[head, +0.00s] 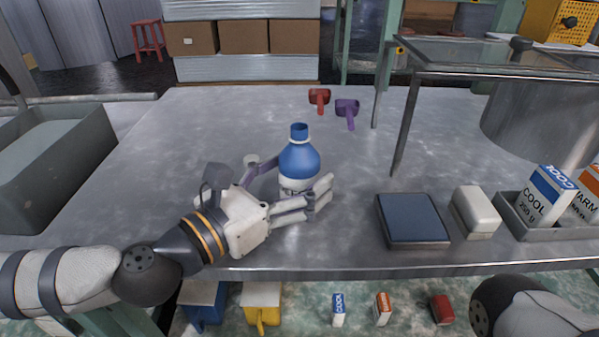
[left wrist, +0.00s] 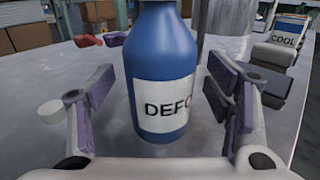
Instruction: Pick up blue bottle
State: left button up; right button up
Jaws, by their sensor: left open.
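The blue bottle (head: 299,160) stands upright on the grey metal table, with a white label round its lower part. In the left wrist view the bottle (left wrist: 165,60) fills the middle, and its label reads "DEFO" before curving out of sight. My left gripper (head: 296,200) is open around the bottle's lower part. In the left wrist view one finger is on each side of the bottle, with a visible gap on both sides. The bottle's base is partly hidden by the fingers in the head view. My right gripper is not in view; part of my right arm shows at the lower right.
A dark blue pad (head: 412,220), a white block (head: 475,211) and a tray (head: 545,235) with COOL and WARM cartons stand to the right. Red (head: 319,98) and purple (head: 347,112) tools lie behind. A grey bin (head: 90,125) is at left. The table's left part is clear.

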pick_arm(q)
jog(key=shift+w+d, duration=0.4)
jog(key=shift+w, duration=0.05)
jog(key=c, duration=1.4)
jog(key=shift+o, duration=0.2)
